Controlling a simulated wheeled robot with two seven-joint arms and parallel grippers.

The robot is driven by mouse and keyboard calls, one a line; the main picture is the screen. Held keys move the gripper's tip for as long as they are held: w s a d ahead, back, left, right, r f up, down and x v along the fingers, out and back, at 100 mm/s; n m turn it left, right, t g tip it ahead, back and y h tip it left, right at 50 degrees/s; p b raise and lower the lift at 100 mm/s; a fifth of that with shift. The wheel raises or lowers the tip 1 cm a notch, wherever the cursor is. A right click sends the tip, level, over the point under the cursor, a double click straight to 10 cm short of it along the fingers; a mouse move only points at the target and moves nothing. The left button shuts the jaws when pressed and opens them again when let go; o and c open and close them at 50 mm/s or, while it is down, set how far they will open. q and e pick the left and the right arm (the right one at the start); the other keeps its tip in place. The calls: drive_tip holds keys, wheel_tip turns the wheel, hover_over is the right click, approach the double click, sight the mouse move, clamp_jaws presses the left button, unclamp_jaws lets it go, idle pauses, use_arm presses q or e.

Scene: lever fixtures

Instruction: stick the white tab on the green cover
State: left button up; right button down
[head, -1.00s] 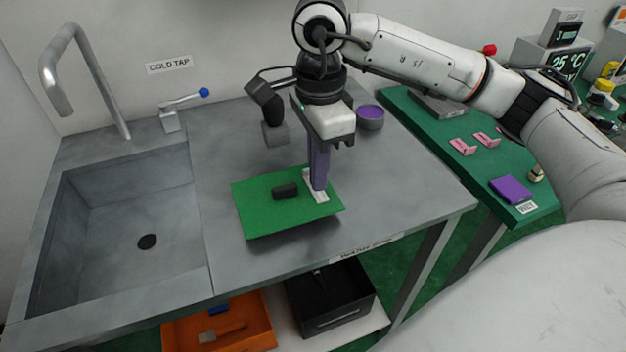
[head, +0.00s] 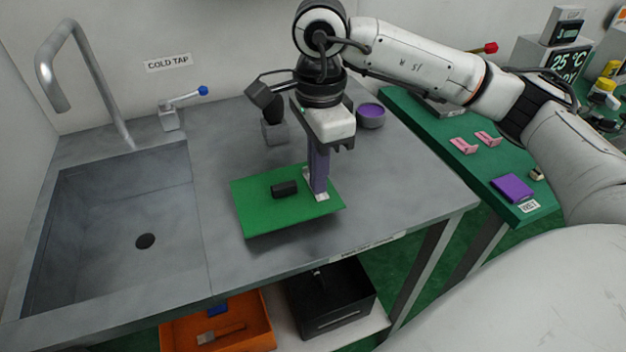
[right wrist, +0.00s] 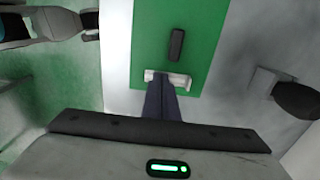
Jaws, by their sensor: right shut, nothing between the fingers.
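The green cover (head: 262,214) is a flat green panel with a dark handle (head: 284,189) on it, on the grey counter. The white tab (head: 321,196) lies flat near the cover's right edge. In the right wrist view the tab (right wrist: 180,80) lies across the green cover (right wrist: 203,25), beside the dark handle (right wrist: 176,45). My right gripper (head: 319,188) points down with its fingers together, their tips at the tab and partly hiding it. The wrist view also shows the shut fingers (right wrist: 160,90) over the tab, with nothing between them.
A sink (head: 110,220) with a tap is at the left. A blue-knobbed lever (head: 182,106) stands at the back. A purple-topped grey bowl (head: 371,115) is behind the gripper. A green table (head: 440,135) at the right holds pink brackets and a purple block (head: 512,188).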

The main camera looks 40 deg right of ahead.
idle(0.5)
wheel_tip(320, 180, up, 7)
drive_tip(key=p, duration=0.4)
drive_tip(key=shift+p, duration=0.4)
idle(0.4)
